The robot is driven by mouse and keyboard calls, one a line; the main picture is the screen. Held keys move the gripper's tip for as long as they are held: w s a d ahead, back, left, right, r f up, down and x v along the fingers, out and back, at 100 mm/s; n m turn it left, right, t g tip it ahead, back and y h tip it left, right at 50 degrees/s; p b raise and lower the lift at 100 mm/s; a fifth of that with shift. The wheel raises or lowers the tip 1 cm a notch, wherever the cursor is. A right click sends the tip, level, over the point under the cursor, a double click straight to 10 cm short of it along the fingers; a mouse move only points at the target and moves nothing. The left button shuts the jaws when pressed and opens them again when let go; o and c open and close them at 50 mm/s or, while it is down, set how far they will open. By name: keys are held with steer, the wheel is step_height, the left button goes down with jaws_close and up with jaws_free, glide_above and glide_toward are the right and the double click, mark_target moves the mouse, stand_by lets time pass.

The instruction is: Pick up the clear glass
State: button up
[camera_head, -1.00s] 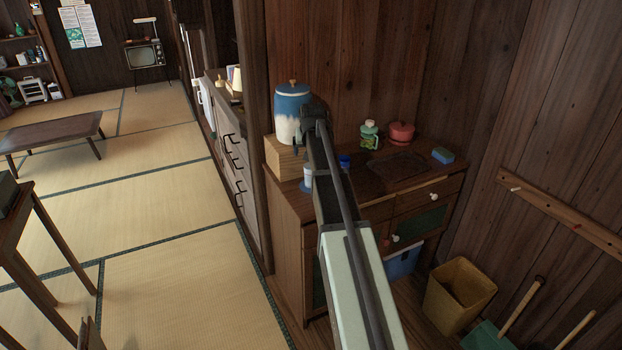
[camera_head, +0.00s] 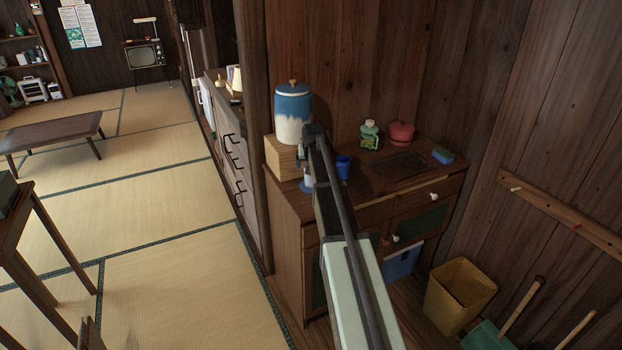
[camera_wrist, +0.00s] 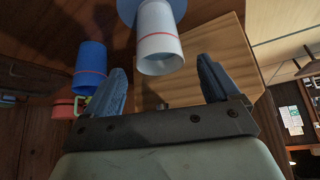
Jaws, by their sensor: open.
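A pale, whitish cup with a red band (camera_wrist: 158,42) shows in the wrist view, standing on a blue round base (camera_wrist: 127,10); it looks like the glass, though not clearly see-through. My gripper (camera_wrist: 162,72) is open, its two blue fingers apart, with the cup's rim just beyond and between the fingertips. Nothing is held. In the head view the cup is mostly hidden by my arm, and the blue base (camera_head: 306,187) shows at the cabinet's left. A blue cup with a red band (camera_wrist: 89,62) stands beside it, also in the head view (camera_head: 343,167).
A wooden box (camera_head: 284,160) with a blue-and-white jar (camera_head: 293,112) stands close at the left.

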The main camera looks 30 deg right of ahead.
steer(key=shift+x, duration=0.9)
steer(key=shift+c, duration=0.4)
steer(key=c, duration=1.4)
steer(key=shift+c, duration=0.2)
steer(key=shift+r, duration=0.15)
